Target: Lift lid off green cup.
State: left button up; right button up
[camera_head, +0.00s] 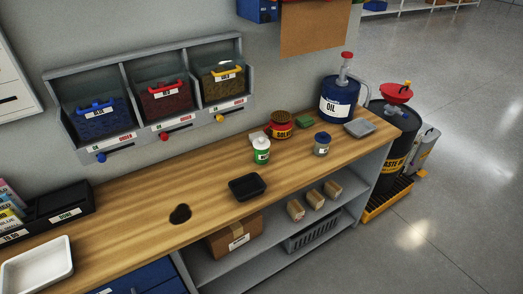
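No gripper or arm of mine shows in this view, so nothing of mine is seen touching the cup.
Behind the cup is a red solvent tin (281,131); to its right a grey jar with blue lid (322,151). A black tray (247,187) lies in front. A blue oil can (338,108) stands farther right. The bench's left-middle (135,207) is mostly clear.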

aim_at(260, 143)
jog(key=i+l, duration=0.55)
jog(key=l, duration=0.25)
jog(key=i+l+u, duration=0.3)
jog(key=l+u, duration=0.15)
jog(key=i+l+u, duration=0.2)
jog(key=l, duration=0.15)
jog(key=k, duration=0.1)
